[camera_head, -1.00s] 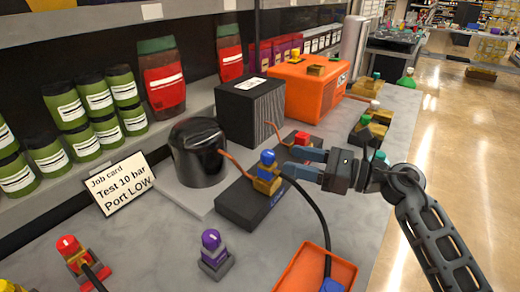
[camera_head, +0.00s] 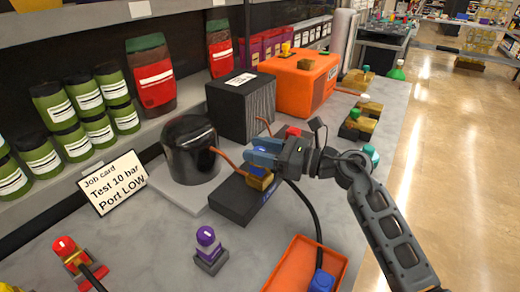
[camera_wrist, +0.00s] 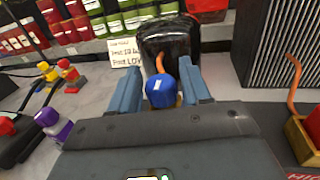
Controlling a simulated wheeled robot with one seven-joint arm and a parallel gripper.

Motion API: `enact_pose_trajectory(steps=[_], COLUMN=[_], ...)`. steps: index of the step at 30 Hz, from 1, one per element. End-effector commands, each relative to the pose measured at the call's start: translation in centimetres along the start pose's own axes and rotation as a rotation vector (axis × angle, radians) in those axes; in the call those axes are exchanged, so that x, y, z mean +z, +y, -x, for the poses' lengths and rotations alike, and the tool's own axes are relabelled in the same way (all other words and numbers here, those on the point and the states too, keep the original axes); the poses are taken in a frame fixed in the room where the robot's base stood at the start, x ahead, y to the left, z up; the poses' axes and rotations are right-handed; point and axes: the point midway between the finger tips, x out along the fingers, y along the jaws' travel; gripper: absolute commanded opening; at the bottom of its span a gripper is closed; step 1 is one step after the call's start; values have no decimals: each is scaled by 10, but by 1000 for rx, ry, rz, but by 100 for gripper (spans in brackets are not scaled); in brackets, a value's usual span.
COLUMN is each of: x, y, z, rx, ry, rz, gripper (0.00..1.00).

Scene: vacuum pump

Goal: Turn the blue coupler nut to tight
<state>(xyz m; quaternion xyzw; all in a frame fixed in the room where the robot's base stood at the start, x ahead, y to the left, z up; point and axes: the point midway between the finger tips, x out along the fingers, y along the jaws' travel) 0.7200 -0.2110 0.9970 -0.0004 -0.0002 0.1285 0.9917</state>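The blue coupler nut (camera_wrist: 160,93) with a white mark on top shows in the wrist view, between the two blue fingers of my gripper (camera_wrist: 160,88). The fingers are open, one on each side of it, with a narrow gap showing. In the head view my gripper (camera_head: 262,152) is over the coupler and hides most of the nut. The brass body (camera_head: 260,181) below it sits on a dark block (camera_head: 232,200), with a black hose running to the right. Contact with the nut cannot be made out.
A black pump vessel (camera_head: 190,150) stands left of the block. A job card (camera_head: 112,188) reads "Test 10 bar, Port LOW". A purple-topped coupler (camera_head: 208,246), a red-topped one (camera_head: 72,255) and an orange tray (camera_head: 290,262) are nearer. A black box (camera_head: 240,105) and orange machine (camera_head: 300,85) stand behind.

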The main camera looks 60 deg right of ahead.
Motion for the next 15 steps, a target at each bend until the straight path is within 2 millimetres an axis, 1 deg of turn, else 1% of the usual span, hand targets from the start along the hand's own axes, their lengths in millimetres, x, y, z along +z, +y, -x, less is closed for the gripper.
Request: enact_pose_trajectory(steps=[1,2,12,15], x=[0,0,0,0], y=[0,0,0,0], z=[0,0,0,0], rx=[0,0,0,-1], ry=[0,0,0,0], rz=[0,0,0,0], gripper=[42,39,7,6])
